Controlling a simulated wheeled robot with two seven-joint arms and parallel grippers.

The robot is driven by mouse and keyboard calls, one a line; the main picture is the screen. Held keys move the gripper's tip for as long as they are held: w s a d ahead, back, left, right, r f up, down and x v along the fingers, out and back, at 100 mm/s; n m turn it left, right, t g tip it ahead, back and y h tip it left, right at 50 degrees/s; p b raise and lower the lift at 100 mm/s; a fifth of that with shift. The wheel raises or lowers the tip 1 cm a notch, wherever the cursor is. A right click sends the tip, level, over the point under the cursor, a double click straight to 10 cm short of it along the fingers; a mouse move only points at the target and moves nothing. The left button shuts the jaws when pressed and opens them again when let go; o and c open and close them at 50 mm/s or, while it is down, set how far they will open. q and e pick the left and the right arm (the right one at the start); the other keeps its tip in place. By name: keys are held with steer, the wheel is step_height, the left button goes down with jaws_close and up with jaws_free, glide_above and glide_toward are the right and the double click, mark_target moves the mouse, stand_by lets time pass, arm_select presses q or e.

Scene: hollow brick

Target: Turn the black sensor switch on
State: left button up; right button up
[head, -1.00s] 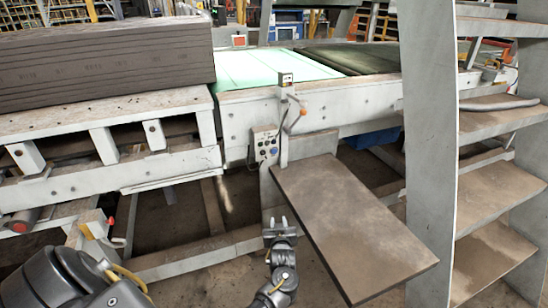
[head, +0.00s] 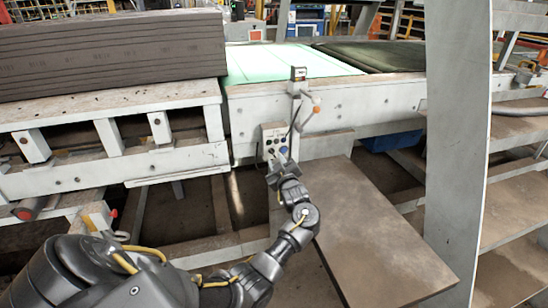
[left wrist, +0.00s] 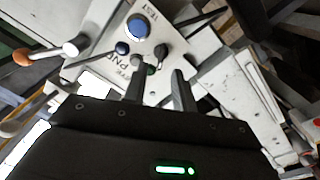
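A light grey control box (head: 274,138) is mounted on the white machine frame, beside an upright post. In the left wrist view its face (left wrist: 172,42) has a large blue button (left wrist: 137,28), a smaller blue button (left wrist: 122,47) and a black switch (left wrist: 159,53). My right gripper is not in view.
A brown board (head: 375,225) juts out below and right of the box. An orange-tipped lever (head: 308,105) sticks out from the post above it. A tall grey upright (head: 457,160) with shelves stands at the right. Stacked dark slabs (head: 110,60) lie on the left.

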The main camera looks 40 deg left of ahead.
arm_select(q)
steer(key=x, duration=0.3)
steer(key=shift+a, duration=0.15)
steer(key=shift+w, duration=0.1)
jaws_close()
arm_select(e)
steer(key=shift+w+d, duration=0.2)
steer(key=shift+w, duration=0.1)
